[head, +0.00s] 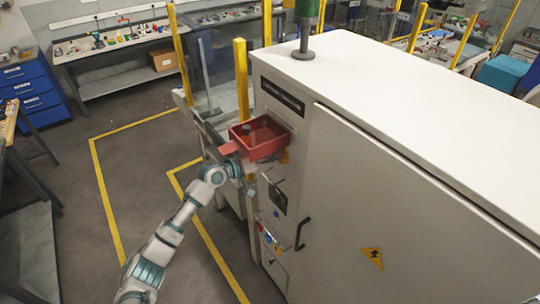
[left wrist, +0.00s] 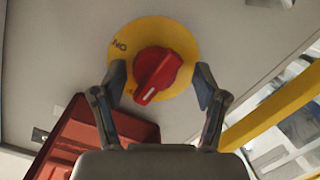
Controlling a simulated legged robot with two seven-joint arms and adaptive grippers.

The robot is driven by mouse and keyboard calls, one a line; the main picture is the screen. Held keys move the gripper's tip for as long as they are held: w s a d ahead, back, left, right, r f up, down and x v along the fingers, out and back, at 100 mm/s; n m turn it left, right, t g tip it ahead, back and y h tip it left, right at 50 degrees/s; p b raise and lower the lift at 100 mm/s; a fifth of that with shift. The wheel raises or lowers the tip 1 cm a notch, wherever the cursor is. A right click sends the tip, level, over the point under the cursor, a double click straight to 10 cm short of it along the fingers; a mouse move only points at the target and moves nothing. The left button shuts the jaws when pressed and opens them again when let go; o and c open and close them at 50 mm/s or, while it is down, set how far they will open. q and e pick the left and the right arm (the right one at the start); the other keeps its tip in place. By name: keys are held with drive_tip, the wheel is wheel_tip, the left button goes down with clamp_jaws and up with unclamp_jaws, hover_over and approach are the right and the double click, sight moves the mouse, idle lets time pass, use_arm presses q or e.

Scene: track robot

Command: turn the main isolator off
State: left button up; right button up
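The main isolator is a red rotary knob (left wrist: 157,73) on a round yellow plate (left wrist: 185,38), fixed to a pale cabinet face in the left wrist view. Lettering that reads "ON" shows at the plate's left edge. The knob's grip bar is tilted, its lower end with a pale mark pointing down and left. My left gripper (left wrist: 160,85) is open, with one finger on each side of the knob. Whether the fingers touch it I cannot tell. In the head view my left arm reaches the cabinet (head: 395,150), and the knob is largely hidden there.
A red bin (head: 262,138) sits by the cabinet's end, close to my left wrist; it also shows in the wrist view (left wrist: 75,140). A black door handle (head: 301,233) sticks out lower down. Yellow posts (head: 241,80) stand behind.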

use_arm(q)
drive_tip(key=v, duration=1.2)
use_arm(e)
drive_tip(key=shift+d, duration=0.1)
use_arm(q)
drive_tip(key=shift+w, duration=0.1)
